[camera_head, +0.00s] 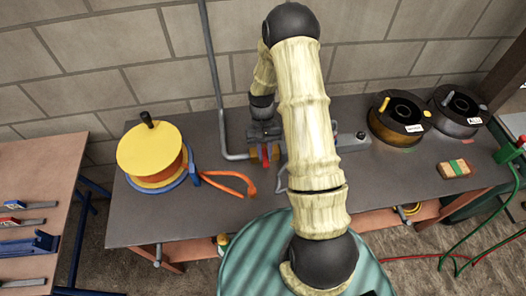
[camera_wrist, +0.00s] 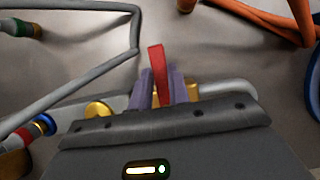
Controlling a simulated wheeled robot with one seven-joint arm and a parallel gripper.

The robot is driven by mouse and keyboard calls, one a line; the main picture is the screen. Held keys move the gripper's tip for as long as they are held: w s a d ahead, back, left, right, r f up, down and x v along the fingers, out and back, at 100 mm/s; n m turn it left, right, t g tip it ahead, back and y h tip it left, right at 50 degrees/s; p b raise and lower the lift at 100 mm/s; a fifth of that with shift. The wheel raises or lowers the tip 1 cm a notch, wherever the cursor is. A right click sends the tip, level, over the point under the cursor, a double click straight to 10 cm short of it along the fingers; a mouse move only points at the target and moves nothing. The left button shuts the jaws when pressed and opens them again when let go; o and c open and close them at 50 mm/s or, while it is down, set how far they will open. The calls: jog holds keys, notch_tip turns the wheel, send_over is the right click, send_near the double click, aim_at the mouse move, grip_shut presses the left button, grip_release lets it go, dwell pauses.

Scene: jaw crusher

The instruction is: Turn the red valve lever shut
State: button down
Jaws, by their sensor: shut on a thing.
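The red valve lever (camera_wrist: 157,62) stands out from between my gripper's purple-grey fingers in the wrist view. My gripper (camera_wrist: 160,88) is shut on it, and the lever's red end projects past the fingertips. Brass valve parts (camera_wrist: 99,110) show on both sides of the fingers, in line with a grey pipe (camera_wrist: 232,88). In the head view the red lever (camera_head: 265,152) is a small patch below my gripper (camera_head: 265,140), at the back middle of the table.
A yellow-topped reel (camera_head: 150,152) with an orange hose (camera_head: 232,178) stands on the dark table (camera_head: 215,215) at left. Two dark spools (camera_head: 398,118) stand at right near a small wooden block (camera_head: 455,169). The wall pipe (camera_head: 211,60) runs down behind the valve.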

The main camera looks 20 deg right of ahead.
jog(key=shift+w+d, duration=0.1)
dwell(0.3)
jog(key=c, duration=1.3)
grip_release()
jog(key=shift+r, duration=0.15)
jog(key=b+v, duration=0.2)
jog(key=v, duration=1.5)
jog(key=shift+r, duration=0.1)
